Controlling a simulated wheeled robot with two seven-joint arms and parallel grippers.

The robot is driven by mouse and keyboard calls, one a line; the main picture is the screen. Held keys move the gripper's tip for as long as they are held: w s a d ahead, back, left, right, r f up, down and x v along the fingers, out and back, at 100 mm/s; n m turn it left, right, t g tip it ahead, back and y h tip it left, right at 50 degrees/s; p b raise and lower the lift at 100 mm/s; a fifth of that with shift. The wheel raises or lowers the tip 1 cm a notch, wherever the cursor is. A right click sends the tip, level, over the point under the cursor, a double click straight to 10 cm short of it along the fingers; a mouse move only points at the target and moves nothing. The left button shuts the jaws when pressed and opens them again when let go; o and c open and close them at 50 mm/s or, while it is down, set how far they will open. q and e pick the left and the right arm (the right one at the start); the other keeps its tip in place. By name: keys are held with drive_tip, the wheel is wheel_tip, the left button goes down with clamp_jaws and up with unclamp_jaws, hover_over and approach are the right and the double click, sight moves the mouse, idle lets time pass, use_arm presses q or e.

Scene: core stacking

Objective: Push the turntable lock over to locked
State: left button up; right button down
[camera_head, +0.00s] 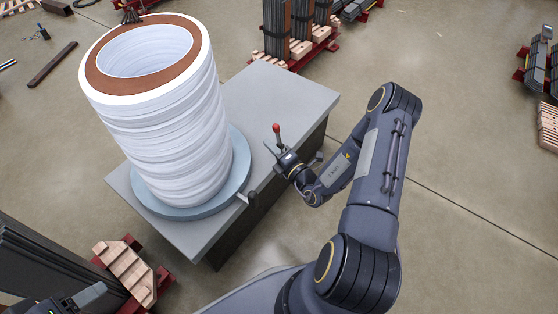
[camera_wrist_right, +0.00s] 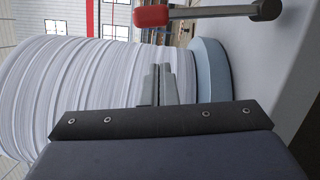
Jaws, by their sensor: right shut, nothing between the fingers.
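The turntable (camera_head: 241,172) is a blue-grey disc on a grey bench. A tall stack of white rings (camera_head: 170,130) with a brown top face stands on it. The turntable edge also shows in the wrist view (camera_wrist_right: 208,70). A lever with a red knob (camera_head: 276,128) stands up from the bench right of the turntable. Its knob (camera_wrist_right: 151,16) and metal rod cross the top of the wrist view. My right gripper (camera_head: 271,150) is shut and empty, close beside the lever; contact cannot be told. A dark part at the lower left (camera_head: 85,297) seems to be my left gripper; its jaws are unclear.
The grey bench top (camera_head: 285,90) is clear behind the lever. A small grey bracket (camera_head: 246,197) sits at the turntable's near right edge. Pallets with dark stacked sheets (camera_head: 292,35) stand behind, and another wooden pallet (camera_head: 125,270) stands at the near left.

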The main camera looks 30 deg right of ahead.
sight(278, 139)
use_arm(q)
drive_tip(key=shift+f+b, duration=0.3)
drive_tip(key=shift+f, duration=0.2)
use_arm(e)
drive_tip(key=shift+w+d+r, duration=0.2)
drive_tip(key=shift+w+d, duration=0.05)
drive_tip(key=shift+d, duration=0.45)
drive_tip(key=shift+w+d+r, duration=0.15)
drive_tip(key=shift+w+d, duration=0.05)
drive_tip(key=shift+d, duration=0.5)
use_arm(q)
drive_tip(key=shift+r, duration=0.15)
